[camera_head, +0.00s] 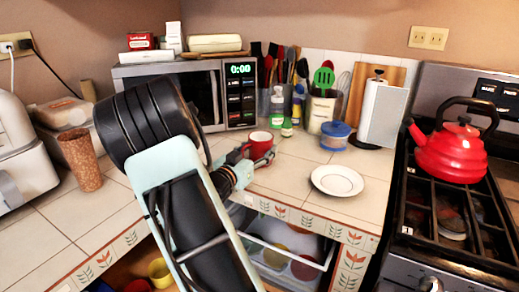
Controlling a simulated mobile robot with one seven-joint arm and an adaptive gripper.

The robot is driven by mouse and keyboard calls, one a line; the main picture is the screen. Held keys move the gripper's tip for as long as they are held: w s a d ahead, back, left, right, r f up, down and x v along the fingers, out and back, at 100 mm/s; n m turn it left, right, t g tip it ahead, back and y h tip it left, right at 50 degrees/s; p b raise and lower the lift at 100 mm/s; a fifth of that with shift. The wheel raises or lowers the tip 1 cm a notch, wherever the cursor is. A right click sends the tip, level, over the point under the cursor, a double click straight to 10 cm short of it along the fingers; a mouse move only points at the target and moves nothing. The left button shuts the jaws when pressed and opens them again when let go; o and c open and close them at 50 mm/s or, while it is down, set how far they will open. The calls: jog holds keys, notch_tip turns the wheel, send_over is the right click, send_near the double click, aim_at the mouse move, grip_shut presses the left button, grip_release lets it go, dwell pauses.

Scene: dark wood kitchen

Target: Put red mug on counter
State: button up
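The red mug (261,145) is upright at the corner of the tiled counter (302,163), in front of the microwave. My gripper (258,162) reaches in from the lower left, and its end is right at the near side of the mug. Part of the mug's lower body is hidden behind the gripper. The fingers are small and overlap the mug, so I cannot tell whether they are shut on it. I also cannot tell whether the mug's base touches the counter.
A white plate (337,180) lies right of the mug. A blue-lidded container (335,135), bottles and a utensil holder (322,110) stand behind. A red kettle (454,150) is on the stove. An open drawer (287,240) with bowls is below the counter. Bare tiles lie between mug and plate.

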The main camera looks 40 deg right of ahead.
jog(key=o, duration=0.3)
jog(key=shift+o, duration=0.2)
jog(key=shift+r, duration=0.1)
jog(key=shift+r, duration=0.2)
jog(key=p+v, duration=0.1)
jog(key=v, duration=1.1)
jog(key=shift+f, duration=0.15)
